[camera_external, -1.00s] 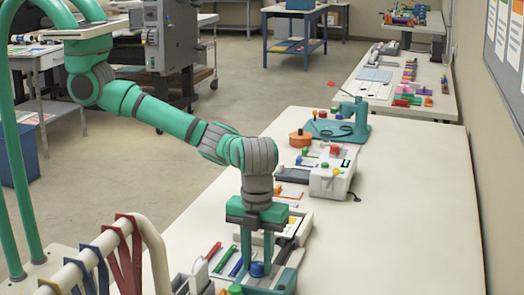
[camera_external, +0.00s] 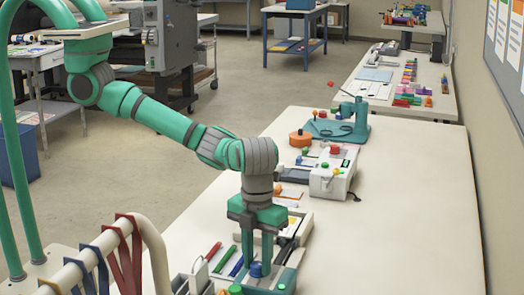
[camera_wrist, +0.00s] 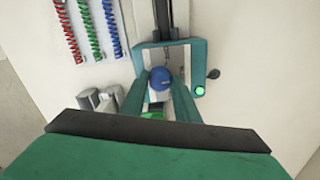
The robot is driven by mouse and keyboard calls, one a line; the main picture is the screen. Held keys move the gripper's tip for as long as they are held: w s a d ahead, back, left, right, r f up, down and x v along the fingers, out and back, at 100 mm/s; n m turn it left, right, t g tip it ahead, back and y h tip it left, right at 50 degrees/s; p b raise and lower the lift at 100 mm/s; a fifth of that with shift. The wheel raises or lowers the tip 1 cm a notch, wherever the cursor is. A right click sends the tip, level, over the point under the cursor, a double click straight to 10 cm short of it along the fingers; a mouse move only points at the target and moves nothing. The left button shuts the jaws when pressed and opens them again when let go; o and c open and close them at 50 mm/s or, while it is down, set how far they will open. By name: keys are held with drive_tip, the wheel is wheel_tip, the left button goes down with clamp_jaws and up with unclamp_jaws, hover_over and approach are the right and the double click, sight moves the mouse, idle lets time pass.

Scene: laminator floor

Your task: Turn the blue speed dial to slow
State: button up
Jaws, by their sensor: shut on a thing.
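The blue speed dial (camera_external: 256,269) is a small round knob on a teal and white machine (camera_external: 283,283) near the front of the bench. In the wrist view the dial (camera_wrist: 160,79) sits on the machine's pale panel inside a teal frame (camera_wrist: 205,55). My gripper (camera_external: 256,262) points straight down over the machine. Its two teal fingers are shut on the dial, one on each side; they also show in the wrist view (camera_wrist: 160,88). The dial's marks are too small to read. A lit green button (camera_wrist: 200,91) is on the frame's right corner.
Red, green and blue coils (camera_wrist: 90,30) lie left of the machine. A white machine with coloured knobs (camera_external: 333,172) and an orange round thing (camera_external: 300,138) stand farther back on the bench. The bench's right side is clear.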

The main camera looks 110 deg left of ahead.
sight(258, 264)
drive_tip(key=o, duration=1)
drive_tip(key=shift+o, duration=0.2)
wheel_tip(258, 264, up, 11)
drive_tip(key=shift+f, duration=0.15)
